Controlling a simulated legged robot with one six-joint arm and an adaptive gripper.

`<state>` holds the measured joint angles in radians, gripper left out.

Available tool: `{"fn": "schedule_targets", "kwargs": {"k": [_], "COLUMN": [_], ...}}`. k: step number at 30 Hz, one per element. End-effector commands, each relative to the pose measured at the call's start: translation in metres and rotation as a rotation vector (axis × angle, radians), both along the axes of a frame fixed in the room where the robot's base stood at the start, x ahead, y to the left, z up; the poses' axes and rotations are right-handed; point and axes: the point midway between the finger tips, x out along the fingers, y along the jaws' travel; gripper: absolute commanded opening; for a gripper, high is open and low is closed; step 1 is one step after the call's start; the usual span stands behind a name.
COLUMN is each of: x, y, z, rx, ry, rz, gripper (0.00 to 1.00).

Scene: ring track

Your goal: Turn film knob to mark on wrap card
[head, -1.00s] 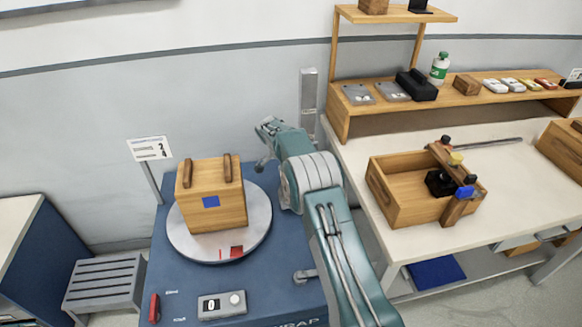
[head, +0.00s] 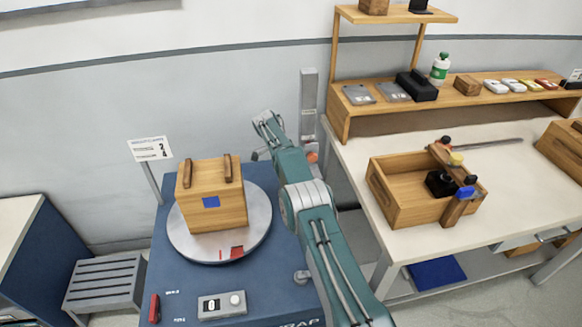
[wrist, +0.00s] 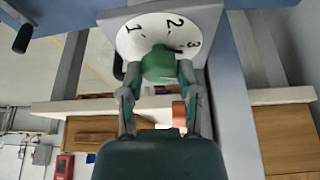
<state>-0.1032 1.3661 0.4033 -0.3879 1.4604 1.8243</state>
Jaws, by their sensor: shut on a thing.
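The film knob (wrist: 159,66) is green and sits in front of a white dial (wrist: 140,36) in the wrist view. The dial shows the numerals 1, 2 and 3. A dark pointer line shows near the knob's top right, between 2 and 3. My gripper (wrist: 158,82) is shut on the knob, one finger on each side. In the head view the knob and fingertips are hidden by my arm. The wrap card (head: 150,149) is a white sign on a post at the turntable's back left. Its small print includes a 2 and what looks like a 4.
A wooden box (head: 212,195) with a blue square stands on the round turntable (head: 190,247), left of my arm. A control box (head: 222,305) is at the machine's front. A workbench (head: 410,247) with an open wooden crate (head: 400,210) stands to the right.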

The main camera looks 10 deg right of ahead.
Motion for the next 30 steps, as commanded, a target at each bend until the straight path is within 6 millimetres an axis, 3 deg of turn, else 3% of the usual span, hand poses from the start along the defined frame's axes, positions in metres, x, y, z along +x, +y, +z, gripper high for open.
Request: {"fn": "schedule_targets", "kwargs": {"k": [17,18,19,20,30], "x": [-0.0003,-0.0002,-0.0001,-0.0001,0.0001], "y": [0.0037,0.0036,0.0034,0.0032,0.0009], "z": [-0.0043,-0.0043,-0.0040,-0.0036,-0.0003], "rx": [0.005,0.005,0.005,0.004,0.002], "ry": [0.002,0.001,0.001,0.001,-0.001], "rz": [-0.009,-0.008,-0.008,-0.009,-0.012], "gripper": [0.00,0.62,0.76,0.79,0.79]}}
